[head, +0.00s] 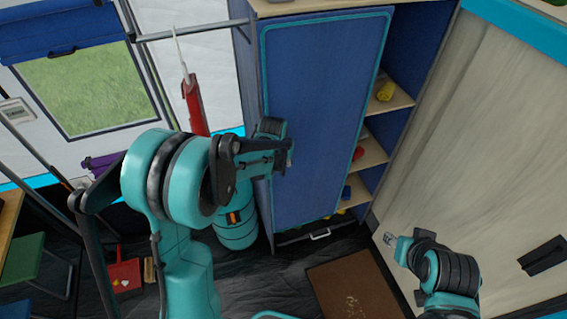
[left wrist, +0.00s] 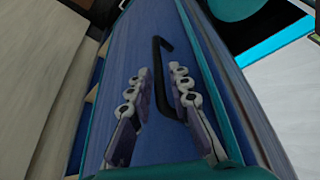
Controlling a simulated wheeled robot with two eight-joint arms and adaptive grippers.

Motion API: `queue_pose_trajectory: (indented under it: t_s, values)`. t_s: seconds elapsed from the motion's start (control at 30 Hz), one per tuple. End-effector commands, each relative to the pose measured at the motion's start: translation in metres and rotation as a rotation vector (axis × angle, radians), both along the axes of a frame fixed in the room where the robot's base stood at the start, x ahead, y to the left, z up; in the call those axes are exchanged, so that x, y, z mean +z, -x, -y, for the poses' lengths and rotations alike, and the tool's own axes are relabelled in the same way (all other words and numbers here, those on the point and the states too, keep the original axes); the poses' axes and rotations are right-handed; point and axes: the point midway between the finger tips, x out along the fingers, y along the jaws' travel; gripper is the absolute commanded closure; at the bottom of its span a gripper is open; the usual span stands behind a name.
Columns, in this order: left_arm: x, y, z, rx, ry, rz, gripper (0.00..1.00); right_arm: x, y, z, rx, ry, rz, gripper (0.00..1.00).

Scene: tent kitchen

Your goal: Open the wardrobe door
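The wardrobe's blue door (head: 315,110) has a teal border and covers the left part of the wardrobe front. Open shelves show to its right; I cannot tell if the door is ajar. In the head view my left gripper (head: 287,157) is in front of the door's left side and hides the handle. In the left wrist view the dark bent handle (left wrist: 166,75) runs between the spread fingers of my left gripper (left wrist: 162,100), with gaps visible beside it. My right gripper (head: 390,240) is low at the right, beside the pale wall; its fingers are too small to read.
Shelves (head: 398,100) hold small items, including a yellow one (head: 385,91). A drawer with a pale handle (head: 320,234) is below. A teal cylinder (head: 237,228) stands left of the wardrobe. A brown mat (head: 352,287) lies on the floor in front.

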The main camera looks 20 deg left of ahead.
Motion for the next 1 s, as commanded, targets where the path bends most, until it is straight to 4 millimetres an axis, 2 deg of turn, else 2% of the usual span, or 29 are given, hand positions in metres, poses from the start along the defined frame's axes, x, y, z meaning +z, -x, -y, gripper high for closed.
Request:
queue_pose_trajectory:
  t_s: [0.1,0.33,0.37,0.4,0.43,0.77,1.0]
  values:
    - [-0.006,-0.002,0.0,0.0,0.0,0.0,0.81,-0.002,0.0,0.0,0.0,0.0,0.0,0.6]
    - [-0.006,-0.003,0.0,0.0,0.0,0.0,0.81,-0.001,0.0,0.0,0.0,0.0,0.0,0.6]
    - [-0.006,-0.003,0.0,0.0,0.0,0.0,0.84,-0.001,0.0,0.0,0.0,0.0,0.0,0.6]
    - [-0.006,-0.003,0.0,0.0,0.0,0.0,0.94,-0.001,0.0,0.0,0.0,0.0,0.0,0.6]
    - [-0.006,-0.003,0.0,0.0,0.0,0.0,1.0,-0.001,0.0,0.0,0.0,0.0,0.0,0.6]
    - [-0.006,0.0,0.002,0.007,0.0,0.0,1.0,-0.002,0.0,0.0,0.0,0.0,0.0,0.6]
    - [-0.006,0.019,0.022,0.082,-0.001,0.0,1.0,-0.003,0.0,0.0,0.0,0.0,0.0,0.6]
